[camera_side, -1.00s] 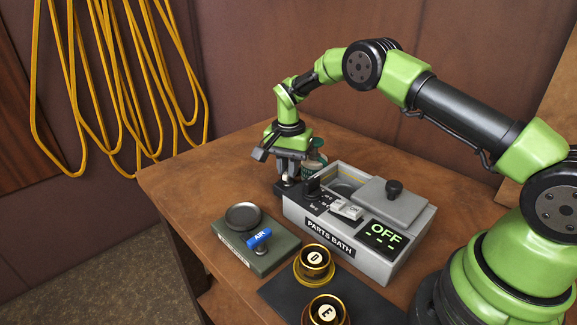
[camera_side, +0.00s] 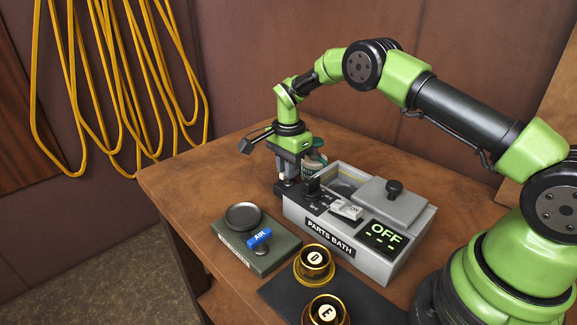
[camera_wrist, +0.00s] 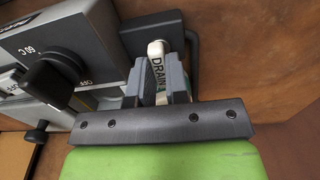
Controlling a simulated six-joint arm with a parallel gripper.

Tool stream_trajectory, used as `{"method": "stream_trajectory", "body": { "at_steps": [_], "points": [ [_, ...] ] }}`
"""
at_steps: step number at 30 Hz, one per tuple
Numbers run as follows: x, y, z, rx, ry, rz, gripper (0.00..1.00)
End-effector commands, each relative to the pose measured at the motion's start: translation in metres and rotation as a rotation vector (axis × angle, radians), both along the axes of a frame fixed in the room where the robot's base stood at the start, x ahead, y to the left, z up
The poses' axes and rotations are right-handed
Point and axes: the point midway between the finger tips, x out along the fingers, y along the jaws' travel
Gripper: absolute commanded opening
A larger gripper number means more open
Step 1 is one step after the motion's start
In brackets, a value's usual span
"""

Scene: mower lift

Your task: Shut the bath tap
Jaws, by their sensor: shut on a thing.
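The parts bath (camera_side: 375,266) is a grey box on the bench, with a tap at its left end. The tap's pale handle, marked DRAIN (camera_wrist: 156,62), shows in the wrist view over a black block (camera_wrist: 150,30). My gripper (camera_side: 288,174) points down at the tap in the side view. In the wrist view the two grey fingers of my gripper (camera_wrist: 158,84) are shut on the handle, one on each side. They hide part of the label and the handle's lower end. I cannot tell whether the tap is fully shut.
Close to my gripper are a black dial (camera_side: 312,186) and a white rocker switch (camera_side: 346,209). The display (camera_side: 384,236) reads OFF. A lid (camera_side: 405,209) covers part of the bath.

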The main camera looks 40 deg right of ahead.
Motion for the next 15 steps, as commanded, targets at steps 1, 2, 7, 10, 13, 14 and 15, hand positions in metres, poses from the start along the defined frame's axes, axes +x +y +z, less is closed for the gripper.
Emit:
{"method": "stream_trajectory", "body": {
  "at_steps": [1,2,7,10,13,14,15],
  "points": [
    [0.0006,-0.0014,0.0005,-0.003,-0.003,-0.003,0.00],
    [0.0006,-0.0015,0.0005,-0.003,-0.003,-0.003,0.00],
    [0.0006,-0.0016,0.0006,-0.003,-0.003,-0.003,0.00],
    [0.0005,-0.0013,0.0005,-0.002,-0.003,-0.003,0.38],
    [0.0003,-0.0010,0.0004,-0.001,-0.002,-0.002,0.40],
    [0.0003,-0.0009,0.0003,-0.001,-0.002,-0.002,0.40],
    [0.0002,-0.0008,0.0003,-0.001,-0.001,-0.002,0.40]
  ]
}}
